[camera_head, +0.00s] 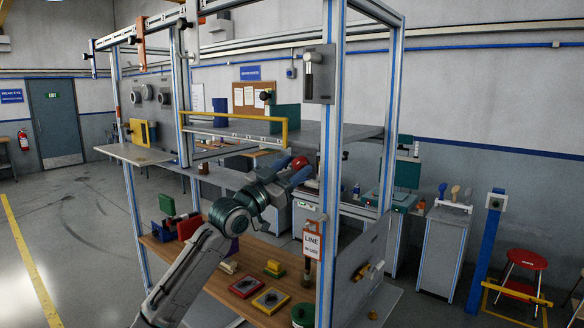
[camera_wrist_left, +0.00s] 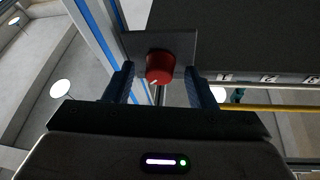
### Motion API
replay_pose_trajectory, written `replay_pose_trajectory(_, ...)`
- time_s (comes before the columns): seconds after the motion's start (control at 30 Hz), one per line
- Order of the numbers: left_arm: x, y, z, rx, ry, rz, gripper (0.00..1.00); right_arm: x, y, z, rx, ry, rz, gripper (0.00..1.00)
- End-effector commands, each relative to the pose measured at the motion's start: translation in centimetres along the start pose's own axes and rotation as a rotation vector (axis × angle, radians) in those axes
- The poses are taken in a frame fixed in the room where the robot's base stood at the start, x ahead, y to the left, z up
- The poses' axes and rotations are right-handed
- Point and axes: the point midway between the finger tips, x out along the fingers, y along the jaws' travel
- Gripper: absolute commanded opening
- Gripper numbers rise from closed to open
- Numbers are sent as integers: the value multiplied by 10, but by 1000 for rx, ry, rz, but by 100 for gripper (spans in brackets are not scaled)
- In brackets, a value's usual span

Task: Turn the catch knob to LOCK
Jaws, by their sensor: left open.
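The catch knob is red and round (camera_wrist_left: 160,68), mounted on a dark grey plate (camera_wrist_left: 183,50). A short white pointer mark shows near its lower left edge. My left gripper (camera_wrist_left: 158,84) is open, with one blue finger on each side of the knob and a visible gap on both sides. In the head view the red knob (camera_head: 299,162) shows just beyond the fingers of my left gripper (camera_head: 289,178), below the shelf. No LOCK label can be read in either view. My right gripper is in neither view.
A blue-edged upright post (camera_head: 331,150) stands right of my left gripper, with a hanging LINE tag (camera_head: 311,246). A grey shelf with a yellow rail (camera_head: 240,137) is above. Below, a wooden shelf (camera_head: 218,281) carries coloured blocks and trays.

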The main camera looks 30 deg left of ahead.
Motion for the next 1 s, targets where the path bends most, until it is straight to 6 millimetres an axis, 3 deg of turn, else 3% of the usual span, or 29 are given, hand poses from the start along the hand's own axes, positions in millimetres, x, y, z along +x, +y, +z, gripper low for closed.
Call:
replay_pose_trajectory(0.1, 0, 0, 0, 0, 0, 0, 46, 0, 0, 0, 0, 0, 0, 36)
replay_pose_trajectory(0.3, 0, 0, 0, 0, 0, 0, 7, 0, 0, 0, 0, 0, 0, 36)
replay_pose_trajectory(0.73, -1, 2, 2, -69, 6, -29, 6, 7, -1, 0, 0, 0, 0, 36)
replay_pose_trajectory(1.0, -2, 4, 4, -250, 22, -108, 6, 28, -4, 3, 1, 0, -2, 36)
